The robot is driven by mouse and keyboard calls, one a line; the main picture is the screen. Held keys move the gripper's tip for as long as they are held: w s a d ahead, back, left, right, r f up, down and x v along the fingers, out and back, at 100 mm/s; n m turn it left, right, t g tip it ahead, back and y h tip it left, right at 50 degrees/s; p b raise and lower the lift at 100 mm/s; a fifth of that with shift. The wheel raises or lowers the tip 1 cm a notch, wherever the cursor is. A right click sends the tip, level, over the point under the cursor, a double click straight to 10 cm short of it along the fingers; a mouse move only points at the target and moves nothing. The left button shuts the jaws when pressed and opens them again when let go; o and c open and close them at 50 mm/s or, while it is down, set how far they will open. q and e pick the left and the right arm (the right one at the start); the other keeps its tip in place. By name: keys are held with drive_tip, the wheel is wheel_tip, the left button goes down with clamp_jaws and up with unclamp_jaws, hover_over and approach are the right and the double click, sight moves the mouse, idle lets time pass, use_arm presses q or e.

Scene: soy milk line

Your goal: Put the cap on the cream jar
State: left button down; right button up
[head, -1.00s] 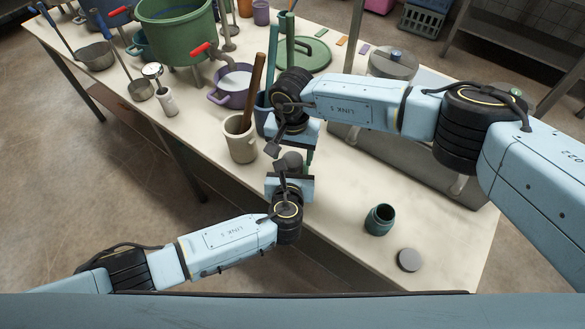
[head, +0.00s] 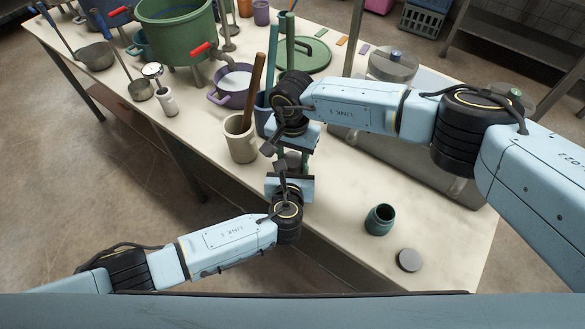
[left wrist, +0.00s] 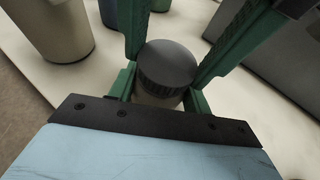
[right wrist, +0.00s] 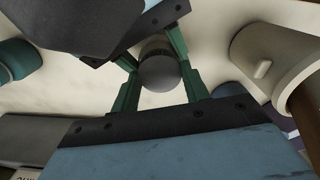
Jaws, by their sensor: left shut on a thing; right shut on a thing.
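A dark grey ridged cap (left wrist: 167,65) sits at the top of a pale jar (left wrist: 155,97) between my two grippers; in the left wrist view it looks level and touching, but I cannot tell if it is seated. My left gripper (head: 290,177) is shut on the jar, and my right gripper (head: 291,152) is shut on the cap, facing it from the far side. The cap also shows in the right wrist view (right wrist: 158,72). In the head view the grippers hide most of both.
An open teal jar (head: 380,219) and a loose grey cap (head: 409,260) are on the table at the right. A cream mug with a wooden handle (head: 240,140) stands close left of the grippers. A steel box (head: 420,150) is behind my right arm. The front right table is otherwise clear.

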drive_tip(key=m, duration=0.3)
drive_tip(key=shift+m, duration=0.3)
drive_tip(key=o, duration=1)
use_arm(q)
drive_tip(key=shift+a, duration=0.1)
use_arm(e)
drive_tip(key=shift+o, duration=0.8)
drive_tip(key=shift+f, duration=0.1)
wheel_tip(320, 180, up, 12)
drive_tip(key=shift+r, duration=0.2)
use_arm(q)
drive_tip(key=c, duration=0.6)
unclamp_jaws()
